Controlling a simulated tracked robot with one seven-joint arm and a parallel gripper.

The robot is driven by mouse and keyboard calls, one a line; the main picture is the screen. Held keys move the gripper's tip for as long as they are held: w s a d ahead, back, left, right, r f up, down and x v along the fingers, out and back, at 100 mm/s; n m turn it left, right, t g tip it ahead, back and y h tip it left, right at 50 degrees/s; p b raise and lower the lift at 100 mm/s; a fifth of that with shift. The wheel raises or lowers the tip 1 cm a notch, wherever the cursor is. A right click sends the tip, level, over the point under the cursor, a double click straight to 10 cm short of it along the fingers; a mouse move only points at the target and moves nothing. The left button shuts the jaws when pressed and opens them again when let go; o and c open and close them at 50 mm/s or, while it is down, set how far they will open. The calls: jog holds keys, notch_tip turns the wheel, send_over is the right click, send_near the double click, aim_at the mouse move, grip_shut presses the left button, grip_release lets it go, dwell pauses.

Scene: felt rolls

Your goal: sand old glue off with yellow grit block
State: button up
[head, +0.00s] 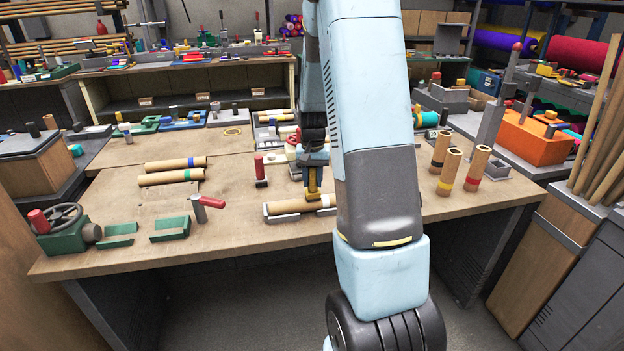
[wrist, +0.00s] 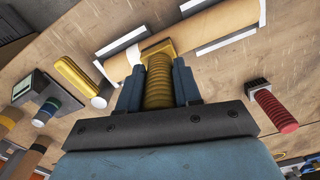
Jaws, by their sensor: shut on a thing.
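My gripper (head: 313,163) is shut on the ribbed handle of the yellow grit block (head: 314,184). In the wrist view, the gripper (wrist: 158,85) has a finger on each side of the yellow handle (wrist: 158,88). The block's flat end lies at a tan cardboard tube (wrist: 205,30) and appears to touch it. The tube (head: 295,206) lies flat in a pale grey cradle (head: 283,217) near the bench front. A pale patch (wrist: 133,55) shows on the tube beside the block; I cannot tell whether it is glue. My arm hides part of the tube in the head view.
A red-handled brush (head: 260,170) stands left of the gripper. Two banded tubes (head: 172,170) lie at left, near a green vise (head: 62,230). Several upright tubes (head: 450,168) stand at right. A red-handled tool (head: 203,205) stands left of the cradle. Bare bench (head: 235,240) lies in front.

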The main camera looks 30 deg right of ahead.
jog(key=shift+s+d+r, duration=0.1)
jog(key=shift+s+d, duration=0.15)
jog(key=shift+d, duration=0.6)
jog(key=shift+s+d, duration=0.25)
jog(key=shift+d, duration=0.6)
jog(key=shift+a, duration=0.1)
jog(key=shift+w+a, duration=0.3)
jog(key=shift+a, duration=0.55)
jog(key=shift+w+a, duration=0.25)
jog(key=shift+a, duration=0.6)
jog(key=shift+s+d, duration=0.3)
jog(key=shift+d, duration=0.6)
jog(key=shift+s+d, duration=0.3)
jog(key=shift+d, duration=0.6)
jog(key=shift+w+a, duration=0.1)
jog(key=shift+a, duration=0.15)
jog(key=shift+r, duration=0.65)
